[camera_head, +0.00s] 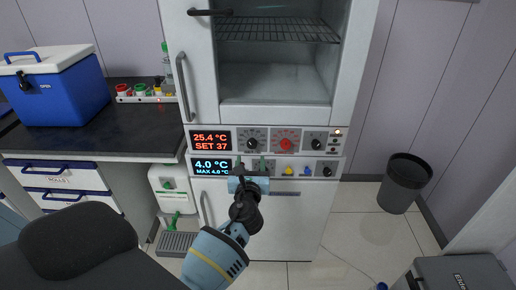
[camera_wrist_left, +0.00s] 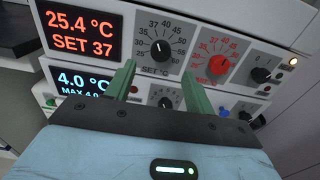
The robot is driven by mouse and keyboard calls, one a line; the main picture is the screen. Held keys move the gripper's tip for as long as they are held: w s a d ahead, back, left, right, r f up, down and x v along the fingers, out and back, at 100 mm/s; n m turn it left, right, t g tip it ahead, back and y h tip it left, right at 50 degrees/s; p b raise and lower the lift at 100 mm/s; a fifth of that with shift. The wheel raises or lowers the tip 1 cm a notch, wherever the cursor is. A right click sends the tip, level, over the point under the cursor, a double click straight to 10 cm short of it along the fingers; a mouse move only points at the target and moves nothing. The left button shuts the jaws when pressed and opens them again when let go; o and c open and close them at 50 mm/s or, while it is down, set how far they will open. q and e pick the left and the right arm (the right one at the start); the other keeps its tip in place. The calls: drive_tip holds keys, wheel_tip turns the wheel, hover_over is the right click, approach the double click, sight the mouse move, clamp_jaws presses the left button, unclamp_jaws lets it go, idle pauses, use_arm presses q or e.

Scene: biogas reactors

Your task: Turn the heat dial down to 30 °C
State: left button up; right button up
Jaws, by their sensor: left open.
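The upper panel's display (camera_head: 211,141) reads 25.4 °C and SET 37 in red; it also shows in the left wrist view (camera_wrist_left: 82,34). To its right is the black dial marked SET °C (camera_wrist_left: 161,49), with a numbered scale around it; its white mark points roughly up. In the head view this dial (camera_head: 252,141) sits just above my fingers. A red dial (camera_wrist_left: 219,65) with its own scale is to the right. My left gripper (camera_head: 250,163) is open and empty. Its green fingers (camera_wrist_left: 158,80) are apart, below and in front of the black dial. My right gripper is out of view.
A lower panel display (camera_head: 211,167) reads 4.0 °C, with more knobs beside it, partly behind my gripper. A cabinet handle (camera_head: 184,87) projects at upper left. A blue cool box (camera_head: 60,90) stands on the counter. A black bin (camera_head: 402,185) stands right.

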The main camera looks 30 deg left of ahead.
sight(252, 146)
use_arm(q)
drive_tip(key=b+x, duration=0.1)
drive_tip(key=x, duration=0.6)
drive_tip(key=shift+w+a, duration=0.1)
drive_tip(key=shift+w, duration=0.2)
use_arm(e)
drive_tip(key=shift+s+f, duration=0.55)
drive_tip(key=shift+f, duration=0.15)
use_arm(q)
drive_tip(key=c, duration=1)
